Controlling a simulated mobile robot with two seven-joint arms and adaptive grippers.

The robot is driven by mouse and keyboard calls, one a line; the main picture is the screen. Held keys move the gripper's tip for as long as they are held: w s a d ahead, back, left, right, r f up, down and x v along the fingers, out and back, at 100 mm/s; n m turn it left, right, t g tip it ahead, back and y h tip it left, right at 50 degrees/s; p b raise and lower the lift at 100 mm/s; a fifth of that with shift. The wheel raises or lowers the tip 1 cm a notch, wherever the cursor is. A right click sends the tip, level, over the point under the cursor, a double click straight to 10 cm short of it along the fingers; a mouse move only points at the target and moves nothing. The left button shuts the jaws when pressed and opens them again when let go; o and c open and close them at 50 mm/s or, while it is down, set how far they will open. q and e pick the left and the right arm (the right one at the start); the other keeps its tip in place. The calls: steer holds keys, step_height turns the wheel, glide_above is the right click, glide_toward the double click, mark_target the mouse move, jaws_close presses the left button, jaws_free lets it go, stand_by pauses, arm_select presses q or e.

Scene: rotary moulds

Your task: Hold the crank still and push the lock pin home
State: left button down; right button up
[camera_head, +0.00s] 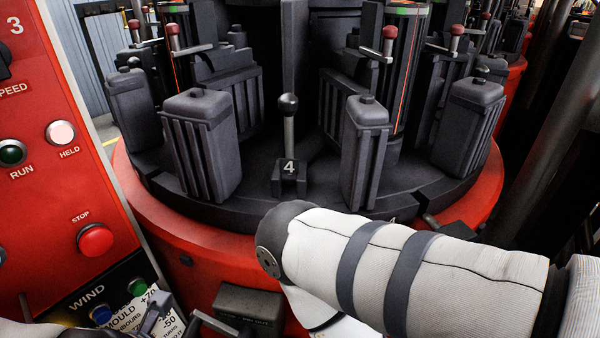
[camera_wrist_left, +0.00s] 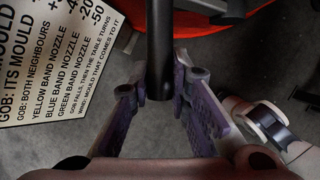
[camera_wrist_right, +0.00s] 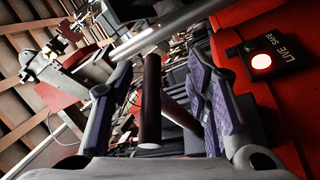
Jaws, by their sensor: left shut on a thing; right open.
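In the left wrist view a dark upright bar, which looks like the crank's handle (camera_wrist_left: 160,48), stands between the fingers of my left gripper (camera_wrist_left: 163,88). The gripper is shut on it. In the head view part of this gripper (camera_head: 157,318) shows at the bottom left, near a dark drive box (camera_head: 250,303). In the right wrist view my right gripper (camera_wrist_right: 160,85) is open. A dark cylinder with a pale end (camera_wrist_right: 150,105) shows between its fingers; I cannot tell if it is the lock pin or if they touch it. My right forearm hides that gripper in the head view.
A red control panel (camera_head: 60,200) with a stop button (camera_head: 95,240) stands at the left. The round mould table (camera_head: 250,205) carries several dark moulds and a ball-topped lever (camera_head: 289,135) marked 4. A lit lamp (camera_wrist_right: 261,62) sits beside a LIVE/SAFE label in the right wrist view.

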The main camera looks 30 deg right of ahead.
steer(key=shift+d+r, duration=0.1)
steer(key=shift+d, duration=0.1)
jaws_close()
steer(key=shift+w+d, duration=0.2)
steer(key=shift+w, duration=0.8)
steer(key=shift+w+d, duration=0.2)
steer(key=shift+w, duration=0.8)
jaws_free()
steer(key=shift+w, duration=0.1)
steer(key=v, duration=1.2)
